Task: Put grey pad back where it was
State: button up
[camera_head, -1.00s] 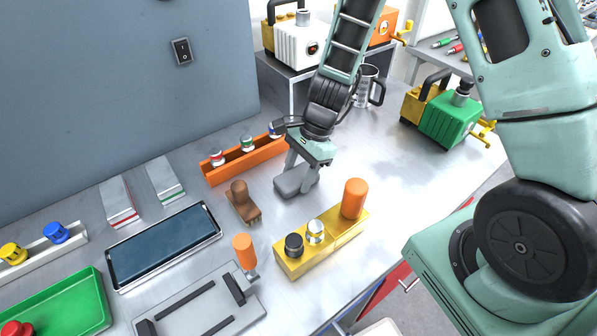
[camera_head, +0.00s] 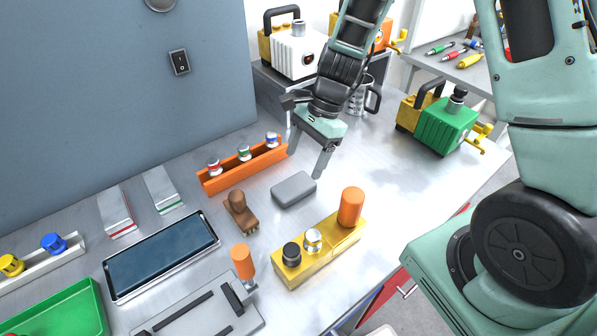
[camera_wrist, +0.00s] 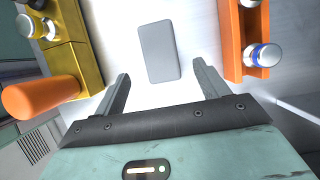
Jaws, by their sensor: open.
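The grey pad (camera_head: 294,189) lies flat on the metal table, between the orange rack and the yellow block. My gripper (camera_head: 305,162) is open and empty above and just behind the pad, apart from it. In the wrist view the pad (camera_wrist: 158,52) lies ahead of the fingertips, roughly centred between the two spread fingers of my gripper (camera_wrist: 160,84). Nothing hides the pad.
An orange rack (camera_head: 222,184) with several small jars stands left of my gripper. A brown wooden-handled brush (camera_head: 240,212) lies left of the pad. A yellow block (camera_head: 330,252) with an orange cylinder (camera_head: 351,207) stands in front.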

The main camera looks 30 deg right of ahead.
jog(key=s+a+r+n+h, duration=0.1)
jog(key=s+a+r+n, duration=0.2)
jog(key=s+n, duration=0.4)
jog(key=s+a+r+n+h, duration=0.1)
jog(key=s+a+r+n, duration=0.2)
jog(key=s+r+n, duration=0.2)
jog(key=s+a+r+n+h, duration=0.2)
jog(key=s+a+r+n, duration=0.1)
jog(key=s+n, duration=0.5)
jog(key=r+n, duration=0.1)
jog(key=n, duration=0.2)
jog(key=shift+s+a+r+n+t, duration=0.25)
jog(key=shift+s+r+n+t, duration=0.05)
jog(key=shift+s+r+t, duration=0.1)
